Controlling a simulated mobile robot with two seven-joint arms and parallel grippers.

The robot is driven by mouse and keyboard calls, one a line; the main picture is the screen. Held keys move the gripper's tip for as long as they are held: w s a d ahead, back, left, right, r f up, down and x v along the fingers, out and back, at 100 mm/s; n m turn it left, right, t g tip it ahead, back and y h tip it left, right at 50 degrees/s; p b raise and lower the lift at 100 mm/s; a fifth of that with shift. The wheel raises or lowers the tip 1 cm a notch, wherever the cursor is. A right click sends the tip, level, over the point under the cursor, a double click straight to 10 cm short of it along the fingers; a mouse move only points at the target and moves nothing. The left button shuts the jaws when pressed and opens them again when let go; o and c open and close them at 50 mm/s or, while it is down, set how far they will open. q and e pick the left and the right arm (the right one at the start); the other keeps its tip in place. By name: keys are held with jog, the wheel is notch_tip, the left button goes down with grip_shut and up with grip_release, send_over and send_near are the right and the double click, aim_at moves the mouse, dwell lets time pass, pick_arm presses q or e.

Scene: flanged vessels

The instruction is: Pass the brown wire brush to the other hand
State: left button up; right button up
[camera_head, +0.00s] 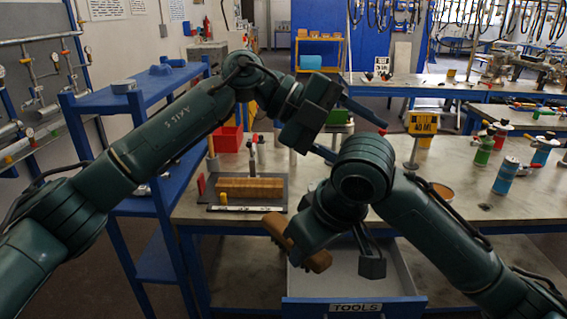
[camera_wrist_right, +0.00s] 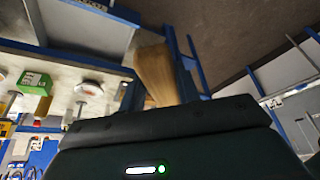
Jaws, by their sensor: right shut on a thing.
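The brown wire brush (camera_head: 279,230) is in my right gripper (camera_head: 305,243), in front of the workbench and above the open drawer. It is tilted, with one end up to the left and the other down to the right; its middle is covered by the gripper. In the right wrist view, the brush's wooden end (camera_wrist_right: 155,72) sticks out beyond the gripper (camera_wrist_right: 158,102). My left gripper (camera_head: 358,143) is above and behind the right wrist, apart from the brush. Its two fingers look spread, with no object seen between them, though the right arm covers part of this area.
The open tools drawer (camera_head: 352,302) is below the brush. A blue shelf (camera_head: 150,90) stands at left.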

pick_arm(q)
jog(key=a+f+n+t+y, duration=0.1)
jog(key=a+f+n+y, duration=0.1)
jog(key=a+f+y, duration=0.3)
jog(key=n+t+y, duration=0.1)
jog(key=n+y, duration=0.3)
jog(key=y, duration=0.3)
send_over(284, 220)
jog(key=shift+y, duration=0.3)
notch_tip(284, 220, down, 11)
jog(key=shift+a+f, duration=0.1)
jog(key=shift+f, duration=0.1)
jog(key=c, duration=1)
pick_arm(e)
jog(key=shift+s+a, duration=0.1)
jog(key=shift+a, duration=0.05)
pick_arm(q)
jog(key=shift+r, duration=0.1)
jog(key=shift+c, duration=0.6)
pick_arm(e)
jog(key=o, duration=1.1)
